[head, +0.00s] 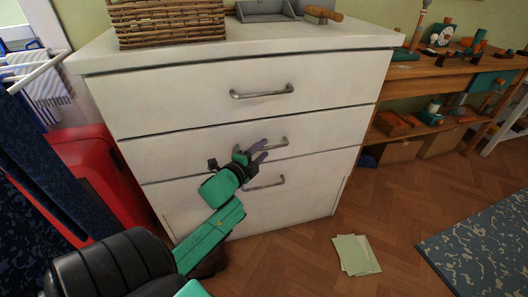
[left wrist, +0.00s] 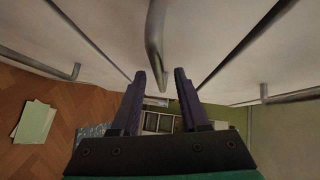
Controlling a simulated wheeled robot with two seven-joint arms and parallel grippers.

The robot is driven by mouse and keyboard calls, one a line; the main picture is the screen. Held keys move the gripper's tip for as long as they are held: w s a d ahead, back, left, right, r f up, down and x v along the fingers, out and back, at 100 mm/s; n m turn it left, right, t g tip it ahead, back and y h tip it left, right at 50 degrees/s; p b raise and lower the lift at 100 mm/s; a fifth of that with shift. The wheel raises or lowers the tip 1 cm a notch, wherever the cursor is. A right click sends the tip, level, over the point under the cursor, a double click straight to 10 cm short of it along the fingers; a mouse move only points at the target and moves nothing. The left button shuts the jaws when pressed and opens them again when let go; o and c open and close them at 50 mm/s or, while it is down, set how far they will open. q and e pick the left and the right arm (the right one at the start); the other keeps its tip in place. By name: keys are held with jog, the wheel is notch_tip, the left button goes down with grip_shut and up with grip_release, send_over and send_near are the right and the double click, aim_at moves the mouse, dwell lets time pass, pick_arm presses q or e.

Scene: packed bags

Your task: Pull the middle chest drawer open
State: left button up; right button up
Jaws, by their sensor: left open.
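The white chest (head: 240,80) has three drawers, all flush with its front. The middle drawer (head: 330,137) has a grey bar handle (head: 278,143), partly hidden behind my left gripper (head: 257,152). My left gripper is open, with its purple fingers at this handle. In the left wrist view the middle handle (left wrist: 155,40) lines up with the gap between the open fingertips (left wrist: 161,78). I cannot tell how deep the bar sits between them, and I see no grip on it. My right gripper is not in view.
The top drawer handle (head: 262,92) and bottom drawer handle (head: 264,184) are close above and below. A wicker basket (head: 165,22) stands on the chest. A red case (head: 100,165) is at its left, a wooden workbench (head: 455,75) at its right. Papers (head: 355,254) lie on the floor.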

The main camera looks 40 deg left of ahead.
pick_arm(q)
jog(key=shift+x, duration=0.85)
grip_shut()
dwell(0.8)
